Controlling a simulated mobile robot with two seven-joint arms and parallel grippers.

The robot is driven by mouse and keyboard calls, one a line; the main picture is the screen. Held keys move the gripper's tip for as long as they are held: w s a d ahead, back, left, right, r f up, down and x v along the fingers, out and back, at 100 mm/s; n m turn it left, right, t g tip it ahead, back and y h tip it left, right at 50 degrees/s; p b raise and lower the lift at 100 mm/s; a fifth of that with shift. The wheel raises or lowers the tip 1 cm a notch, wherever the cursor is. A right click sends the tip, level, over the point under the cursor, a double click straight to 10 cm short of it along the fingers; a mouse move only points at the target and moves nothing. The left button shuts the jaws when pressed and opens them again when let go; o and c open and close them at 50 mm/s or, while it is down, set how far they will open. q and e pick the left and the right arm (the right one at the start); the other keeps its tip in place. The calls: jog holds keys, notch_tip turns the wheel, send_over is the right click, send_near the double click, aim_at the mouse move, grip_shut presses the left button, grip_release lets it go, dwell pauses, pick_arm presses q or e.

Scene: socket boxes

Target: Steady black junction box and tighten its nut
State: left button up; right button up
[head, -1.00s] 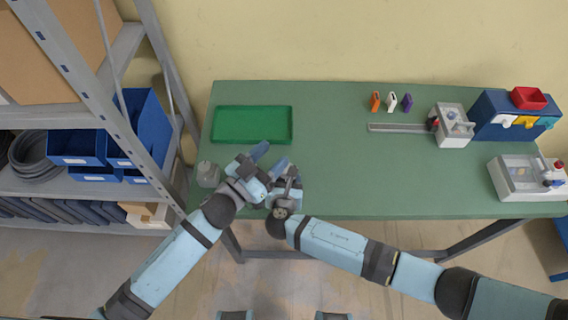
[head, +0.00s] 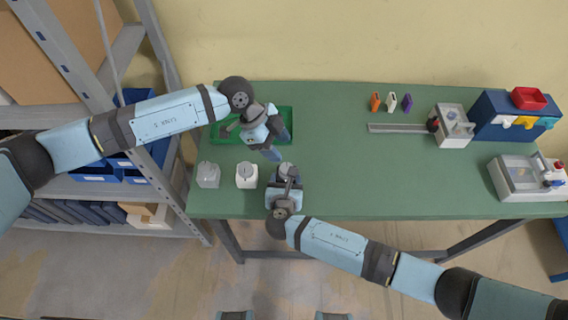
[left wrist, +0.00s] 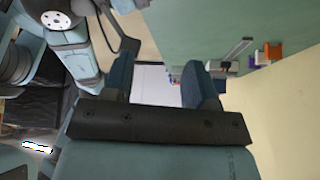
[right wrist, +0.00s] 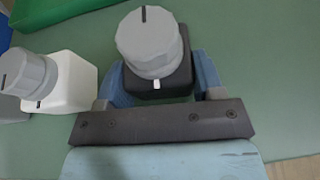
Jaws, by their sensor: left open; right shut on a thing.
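The black junction box (right wrist: 160,85) sits between the blue fingers of my right gripper (right wrist: 158,85), which is shut on it. Its grey round nut (right wrist: 152,42) is on top, with a dark line on the nut and a white mark on the box's near face. In the head view the nut (head: 286,170) shows, but my right gripper (head: 285,185) hides most of the box. My left gripper (head: 279,144) is open and empty, above the table behind the black box and beside the green tray. Its two spread fingers show in the left wrist view (left wrist: 158,82).
A white box (head: 246,177) and a grey box (head: 208,176) with grey nuts stand left of the black box. The green tray (head: 222,137) lies behind. A rail, fixtures and blue bin (head: 490,122) are at right. The table's middle is clear.

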aim_at(285, 167)
pick_arm(q)
jog(key=shift+n+t+y, duration=0.3)
jog(key=shift+n+y, duration=0.1)
jog(key=shift+y, duration=0.5)
jog(key=f, duration=0.3)
jog(key=d+f, duration=0.1)
jog(key=f, duration=0.3)
jog(key=w+f, duration=0.1)
jog(key=f, duration=0.3)
jog(key=shift+d+f, duration=0.1)
jog(key=shift+d, duration=0.25)
jog(key=shift+c, duration=0.2)
jog(key=c, duration=0.6)
